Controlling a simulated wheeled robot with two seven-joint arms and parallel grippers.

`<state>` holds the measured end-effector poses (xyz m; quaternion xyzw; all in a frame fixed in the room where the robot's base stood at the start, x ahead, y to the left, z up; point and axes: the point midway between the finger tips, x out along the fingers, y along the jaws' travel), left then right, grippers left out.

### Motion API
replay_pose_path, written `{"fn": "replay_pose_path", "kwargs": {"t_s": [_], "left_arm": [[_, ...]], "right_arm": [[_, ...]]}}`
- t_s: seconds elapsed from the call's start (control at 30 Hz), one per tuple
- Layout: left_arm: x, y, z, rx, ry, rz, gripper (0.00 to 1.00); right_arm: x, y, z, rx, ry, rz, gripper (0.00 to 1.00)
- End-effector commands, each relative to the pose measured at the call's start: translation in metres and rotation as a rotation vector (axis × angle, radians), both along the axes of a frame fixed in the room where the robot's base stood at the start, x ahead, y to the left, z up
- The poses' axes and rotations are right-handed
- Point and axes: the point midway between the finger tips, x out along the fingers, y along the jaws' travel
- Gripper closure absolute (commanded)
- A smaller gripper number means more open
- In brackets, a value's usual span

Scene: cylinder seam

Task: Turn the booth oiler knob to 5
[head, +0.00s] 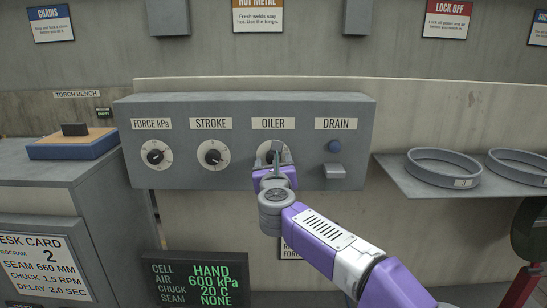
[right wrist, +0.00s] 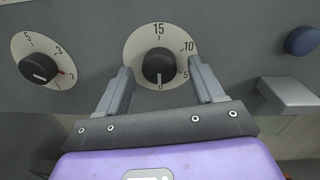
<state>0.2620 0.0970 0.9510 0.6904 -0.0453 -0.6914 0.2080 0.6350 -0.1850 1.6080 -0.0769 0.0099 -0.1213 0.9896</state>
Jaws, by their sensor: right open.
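The oiler knob (right wrist: 159,68) is a black round knob on a pale dial with 0, 5, 10 and 15 in the right wrist view. Its white pointer line faces down to 0. In the head view the OILER label (head: 273,124) sits above the dial, and my right gripper partly hides the knob. My right gripper (head: 275,155) is open in front of the panel, with one finger on each side of the knob and a visible gap on both sides. My left gripper is not in view.
The grey panel (head: 350,113) also carries the force knob (head: 155,157), the stroke knob (head: 212,157), a blue drain button (head: 335,146) and a grey block (head: 335,171) jutting out below it. A shelf (head: 397,181) with rings stands at right.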

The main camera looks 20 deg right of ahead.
Motion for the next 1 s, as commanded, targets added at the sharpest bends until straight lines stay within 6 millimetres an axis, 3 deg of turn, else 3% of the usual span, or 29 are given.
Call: {"fn": "replay_pose_path", "kwargs": {"t_s": [0.37,0.73,1.0], "left_arm": [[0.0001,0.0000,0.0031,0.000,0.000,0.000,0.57],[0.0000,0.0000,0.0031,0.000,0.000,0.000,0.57],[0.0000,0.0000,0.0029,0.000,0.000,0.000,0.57]], "right_arm": [[0.0085,-0.0021,-0.0008,-0.002,0.001,0.001,0.33],[0.0084,-0.0019,-0.0007,-0.002,0.001,0.001,0.88],[0.0082,-0.0017,-0.0007,-0.027,0.008,0.002,0.89]]}}
